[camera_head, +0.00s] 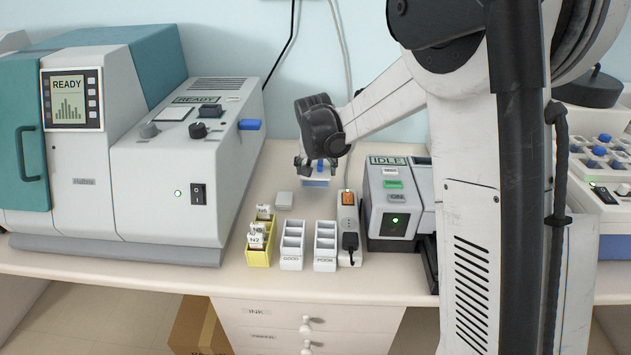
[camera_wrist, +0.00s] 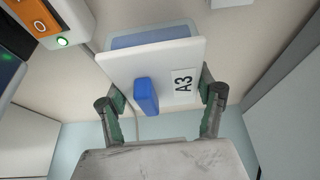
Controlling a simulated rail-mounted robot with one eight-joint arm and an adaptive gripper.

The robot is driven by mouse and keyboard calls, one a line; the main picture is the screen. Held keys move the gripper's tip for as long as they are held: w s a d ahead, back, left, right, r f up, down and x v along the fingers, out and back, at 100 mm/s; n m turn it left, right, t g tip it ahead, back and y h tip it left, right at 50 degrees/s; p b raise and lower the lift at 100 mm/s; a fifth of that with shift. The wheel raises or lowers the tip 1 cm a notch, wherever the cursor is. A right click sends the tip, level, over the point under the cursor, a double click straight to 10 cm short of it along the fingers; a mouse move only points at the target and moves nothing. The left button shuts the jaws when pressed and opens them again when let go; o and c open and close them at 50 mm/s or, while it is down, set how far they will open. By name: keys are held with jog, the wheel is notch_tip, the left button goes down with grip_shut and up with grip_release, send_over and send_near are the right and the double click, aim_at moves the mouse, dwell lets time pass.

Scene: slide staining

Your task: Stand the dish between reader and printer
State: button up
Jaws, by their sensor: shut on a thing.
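The dish (camera_head: 316,182) is a small white box with a blue part, held above the back of the bench. In the wrist view its white face (camera_wrist: 180,72) carries the label A3 and a blue knob (camera_wrist: 146,96). My gripper (camera_head: 318,167) is shut on the dish, with a finger at each side of it in the wrist view (camera_wrist: 160,88). A large grey and teal machine reading READY (camera_head: 165,170) stands left. A smaller grey machine reading IDLE (camera_head: 388,190) stands right. Which is reader or printer is not marked legibly.
A power strip (camera_head: 347,250) lies beside the IDLE machine.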

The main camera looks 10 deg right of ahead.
jog(key=shift+f, duration=1.95)
jog(key=shift+f, duration=0.1)
jog(key=shift+f, duration=0.1)
jog(key=o, duration=1.4)
